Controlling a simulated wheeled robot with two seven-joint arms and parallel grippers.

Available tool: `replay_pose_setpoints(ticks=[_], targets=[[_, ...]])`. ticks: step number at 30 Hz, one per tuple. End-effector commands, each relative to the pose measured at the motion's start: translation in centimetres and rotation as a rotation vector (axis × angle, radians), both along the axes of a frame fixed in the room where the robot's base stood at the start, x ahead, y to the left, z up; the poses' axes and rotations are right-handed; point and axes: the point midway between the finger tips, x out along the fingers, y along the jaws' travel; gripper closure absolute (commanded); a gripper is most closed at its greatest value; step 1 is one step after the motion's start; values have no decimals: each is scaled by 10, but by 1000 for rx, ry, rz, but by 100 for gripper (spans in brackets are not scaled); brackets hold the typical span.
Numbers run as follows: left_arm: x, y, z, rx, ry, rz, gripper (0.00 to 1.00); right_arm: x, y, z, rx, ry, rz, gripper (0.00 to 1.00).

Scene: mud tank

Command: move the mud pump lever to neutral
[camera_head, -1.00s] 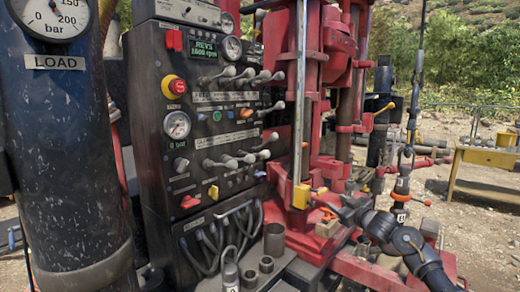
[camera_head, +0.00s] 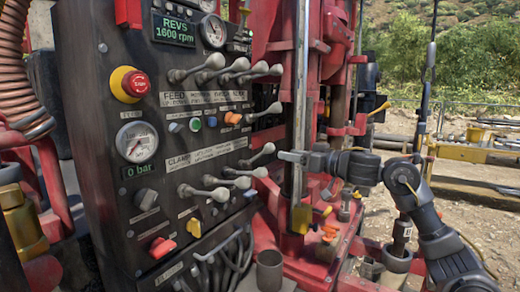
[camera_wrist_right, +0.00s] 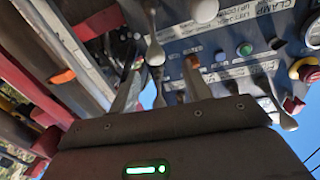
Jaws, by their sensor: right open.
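The black control panel (camera_head: 150,60) carries several metal levers with rounded grey knobs. An upper row of levers (camera_head: 225,68) sits above the FEED label. A single lever (camera_head: 265,112) sticks out right of the coloured buttons. A lower row of levers (camera_head: 225,182) sits by the CLAMP label, with one lever (camera_head: 262,152) higher at its right. I cannot read which is the mud pump lever. My right gripper (camera_head: 288,156) is open, just right of that higher lever. In the right wrist view, levers (camera_wrist_right: 156,55) show between and beyond its fingers (camera_wrist_right: 160,88). My left gripper is out of view.
A red emergency stop (camera_head: 129,84) and a pressure gauge (camera_head: 137,141) are on the panel's left. The red drill mast (camera_head: 330,45) stands close behind my right gripper. An open metal cup (camera_head: 269,268) stands below. A yellow bench (camera_head: 470,152) is far right.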

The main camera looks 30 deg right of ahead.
Motion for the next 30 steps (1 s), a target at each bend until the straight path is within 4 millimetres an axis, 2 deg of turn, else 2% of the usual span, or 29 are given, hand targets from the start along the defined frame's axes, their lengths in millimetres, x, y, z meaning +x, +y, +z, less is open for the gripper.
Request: replay_pose_setpoints(ticks=[1,5,11,17,24,30], targets=[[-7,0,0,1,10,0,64,-2,-5,0,16,8,-8,52],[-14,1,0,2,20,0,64,-5,-9,0,43,20,-14,52],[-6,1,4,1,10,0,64,5,-2,1,48,20,-9,52],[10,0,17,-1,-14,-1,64,37,13,4,49,20,-7,52],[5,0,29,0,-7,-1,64,76,30,3,47,20,-6,52],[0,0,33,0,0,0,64,94,38,1,45,19,-7,52]])
